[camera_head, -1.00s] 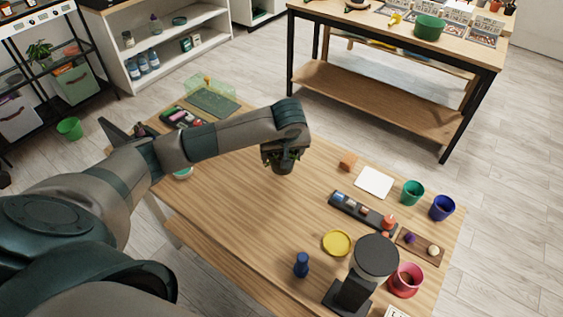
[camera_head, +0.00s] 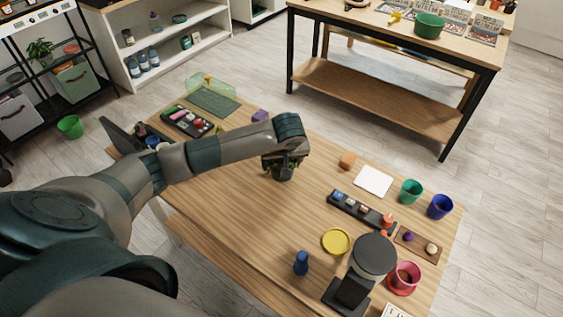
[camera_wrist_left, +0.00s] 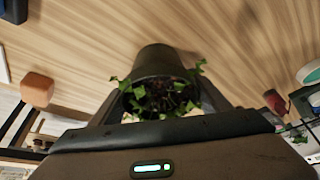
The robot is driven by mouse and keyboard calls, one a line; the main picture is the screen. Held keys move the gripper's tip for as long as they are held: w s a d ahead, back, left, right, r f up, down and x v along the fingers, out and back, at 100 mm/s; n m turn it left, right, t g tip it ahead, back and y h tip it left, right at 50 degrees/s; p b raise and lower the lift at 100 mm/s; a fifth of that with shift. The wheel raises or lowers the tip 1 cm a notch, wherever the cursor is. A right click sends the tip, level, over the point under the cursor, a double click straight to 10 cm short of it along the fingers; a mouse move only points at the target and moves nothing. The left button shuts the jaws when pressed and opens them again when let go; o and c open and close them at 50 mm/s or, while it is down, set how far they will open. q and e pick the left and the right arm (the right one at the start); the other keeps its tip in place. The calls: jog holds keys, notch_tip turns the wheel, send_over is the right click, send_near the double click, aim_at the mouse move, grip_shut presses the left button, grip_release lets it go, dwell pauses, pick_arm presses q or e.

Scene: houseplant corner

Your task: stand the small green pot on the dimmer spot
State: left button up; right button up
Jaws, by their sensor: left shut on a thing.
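The small dark green pot (camera_head: 283,174) with a leafy plant is in my left gripper (camera_head: 284,163), over the middle of the wooden table (camera_head: 235,225). The pot also shows in the left wrist view (camera_wrist_left: 165,62), between the two fingers of my left gripper (camera_wrist_left: 163,105), with green leaves around its rim. The gripper is shut on the pot. I cannot tell whether its base touches the wood. No clearly dimmer spot can be made out on the tabletop. My right gripper is not in view.
A yellow saucer (camera_head: 336,241), a blue figure (camera_head: 301,263) and a black round-topped device (camera_head: 373,255) stand at the front right. A dark tray (camera_head: 360,211), a white card (camera_head: 373,181) and an orange block (camera_head: 347,161) lie right of the pot. The table's middle is mostly bare.

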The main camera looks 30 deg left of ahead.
pick_arm(q)
jog(key=o, duration=1.2)
jog(key=shift+c, duration=0.2)
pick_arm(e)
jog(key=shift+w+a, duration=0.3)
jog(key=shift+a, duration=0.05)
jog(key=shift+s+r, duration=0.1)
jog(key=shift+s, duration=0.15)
